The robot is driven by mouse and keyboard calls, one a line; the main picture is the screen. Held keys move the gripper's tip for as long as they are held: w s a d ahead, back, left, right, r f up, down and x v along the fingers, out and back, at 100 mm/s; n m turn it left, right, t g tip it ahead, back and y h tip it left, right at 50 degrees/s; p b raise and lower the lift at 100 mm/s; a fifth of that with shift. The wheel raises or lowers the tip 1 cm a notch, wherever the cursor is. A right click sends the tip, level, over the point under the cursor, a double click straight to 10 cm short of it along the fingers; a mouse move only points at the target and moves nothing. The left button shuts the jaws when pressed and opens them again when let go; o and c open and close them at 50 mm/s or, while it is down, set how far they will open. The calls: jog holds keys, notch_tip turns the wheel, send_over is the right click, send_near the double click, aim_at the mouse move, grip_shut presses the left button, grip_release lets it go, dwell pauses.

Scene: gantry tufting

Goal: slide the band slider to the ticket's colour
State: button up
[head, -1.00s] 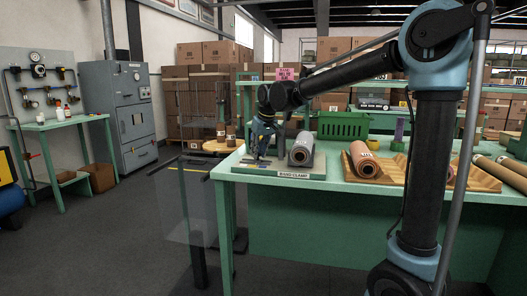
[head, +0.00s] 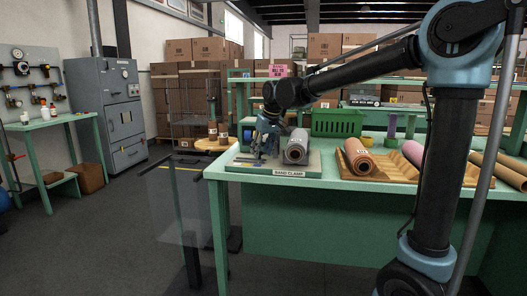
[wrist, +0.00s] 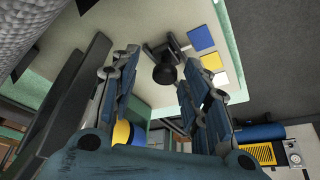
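The band clamp (head: 232,169) is a pale board on the green table's left end, labelled BAND CLAMP, with a grey roll (head: 296,147) on it. My gripper (head: 263,158) points down over the board, left of the roll. In the wrist view, my gripper (wrist: 159,78) is open, its fingers apart on either side of the black slider knob (wrist: 166,74). I cannot tell whether they touch it. Blue (wrist: 200,38), yellow (wrist: 211,61) and whitish (wrist: 222,79) patches lie beside the knob, which stands nearest the blue and yellow ones. A pink ticket (head: 278,68) stands behind; its lettering is too small to read surely.
A brown roll (head: 358,158) lies on a wavy tan tray (head: 400,167) to the right. A green crate (head: 338,122) stands behind the grey roll. A clear panel (head: 172,205) stands left of the table. Floor to the left is open.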

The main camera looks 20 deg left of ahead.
jog(key=shift+r, duration=0.1)
jog(key=v, duration=1.1)
jog(key=shift+d+r, duration=0.15)
jog(key=shift+r, duration=0.15)
jog(key=shift+s, duration=0.1)
